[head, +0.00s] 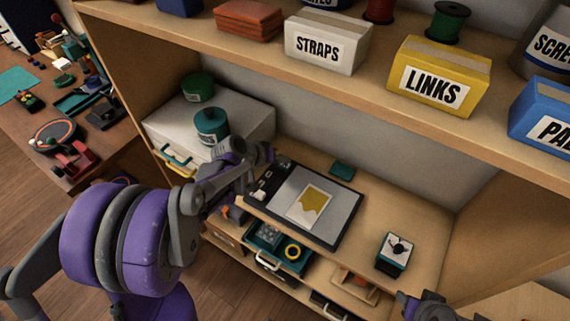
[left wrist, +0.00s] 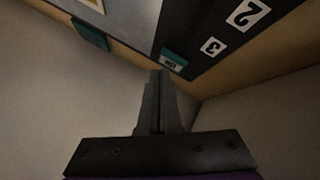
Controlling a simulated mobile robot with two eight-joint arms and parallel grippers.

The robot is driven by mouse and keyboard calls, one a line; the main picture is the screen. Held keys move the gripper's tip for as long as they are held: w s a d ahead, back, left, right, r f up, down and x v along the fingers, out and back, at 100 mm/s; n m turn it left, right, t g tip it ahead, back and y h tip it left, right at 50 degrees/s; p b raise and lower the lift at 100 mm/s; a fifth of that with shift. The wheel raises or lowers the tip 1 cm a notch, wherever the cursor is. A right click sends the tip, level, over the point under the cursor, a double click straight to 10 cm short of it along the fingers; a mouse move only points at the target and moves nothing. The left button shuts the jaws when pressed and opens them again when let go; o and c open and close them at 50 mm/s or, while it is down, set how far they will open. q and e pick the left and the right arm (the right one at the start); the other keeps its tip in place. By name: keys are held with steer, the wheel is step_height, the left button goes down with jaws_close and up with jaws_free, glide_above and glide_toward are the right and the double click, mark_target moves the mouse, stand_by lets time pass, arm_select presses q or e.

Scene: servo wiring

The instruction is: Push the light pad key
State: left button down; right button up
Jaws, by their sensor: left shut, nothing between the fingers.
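The light pad (head: 345,215) is a dark board with a grey panel on the wooden bench. A white card with a gold shape (head: 310,205) lies on the panel. In the left wrist view the pad's dark strip (left wrist: 205,70) carries white labels 2 and 3 and a small teal key (left wrist: 173,61) with a label at its corner. My left gripper (head: 268,154) is shut and empty at the pad's far left corner. Its tips (left wrist: 159,76) appear close beside the teal key; contact cannot be told. My right gripper (head: 424,303) shows only partly at the lower right edge.
A white drawer unit with green spools (head: 212,125) stands left of the pad. A teal block (head: 342,170) lies behind it, and a dark box with a white top (head: 397,250) to its right. A shelf with labelled bins (head: 432,80) hangs above. An open teal drawer (head: 270,240) sits below.

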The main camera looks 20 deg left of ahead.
mark_target(282, 167)
arm_select(q)
steer(key=shift+f, duration=0.35)
arm_select(e)
steer(key=shift+s+f, duration=0.1)
steer(key=shift+f, duration=0.25)
arm_select(q)
steer(key=shift+r, duration=0.1)
arm_select(e)
steer(key=shift+r, duration=0.1)
arm_select(q)
steer(key=shift+r, duration=0.4)
arm_select(e)
steer(key=shift+r, duration=0.25)
arm_select(q)
steer(key=shift+r+p, duration=1.9)
steer(key=shift+r, duration=1.15)
arm_select(e)
steer(key=r, duration=0.1)
steer(key=w+r, duration=0.1)
steer(key=r, duration=0.2)
steer(key=shift+w+r, duration=0.35)
steer(key=shift+w, duration=0.05)
arm_select(q)
steer(key=shift+f, duration=0.1)
arm_select(e)
steer(key=shift+s, duration=0.1)
